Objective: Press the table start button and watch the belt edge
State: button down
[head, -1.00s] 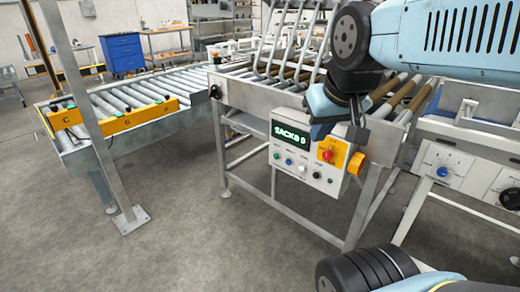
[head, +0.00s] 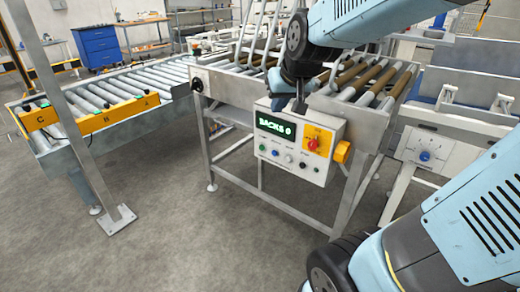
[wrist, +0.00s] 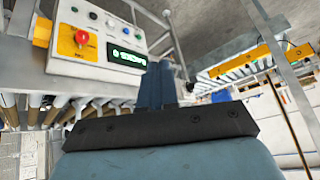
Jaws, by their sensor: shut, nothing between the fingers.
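The control box (head: 300,170) hangs on the front of the roller table (head: 240,92). It carries a green-lettered display (head: 274,127), a red knob (head: 312,144) on a yellow plate, and a row with a green button (head: 263,147), a blue button (head: 276,153), a white button (head: 289,158) and a dark one. Their labels are too small to read. My gripper (head: 299,104) is shut and empty, pointing down at the box's top edge; contact cannot be told. In the wrist view, its blue fingers (wrist: 155,86) show beside the upside-down box (wrist: 98,65).
A roller conveyor (head: 120,90) with a yellow lettered guard (head: 110,118) stands left, behind a grey post (head: 80,135). Another machine with a blue knob (head: 425,156) stands right. The floor in front of the box is clear.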

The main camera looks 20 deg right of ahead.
aim_at(262, 148)
jog(key=w+a+f+t+h, duration=0.1)
jog(key=w+f+t+h, duration=0.15)
jog(key=w+f, duration=1.85)
jog(key=w+a+f+n+t, duration=0.1)
jog(key=w+f+n+t, duration=0.3)
jog(key=f, duration=0.6)
jog(key=w+a+f+n+t+h, duration=0.1)
jog(key=w+f+n+t, duration=0.3)
jog(key=f, duration=0.6)
jog(key=shift+w, duration=0.6)
jog(key=w+d, duration=0.5)
jog(key=d, duration=0.2)
jog(key=shift+w+d+r, duration=0.1)
jog(key=shift+w+d, duration=0.1)
dwell(0.3)
jog(key=shift+w+d, duration=0.15)
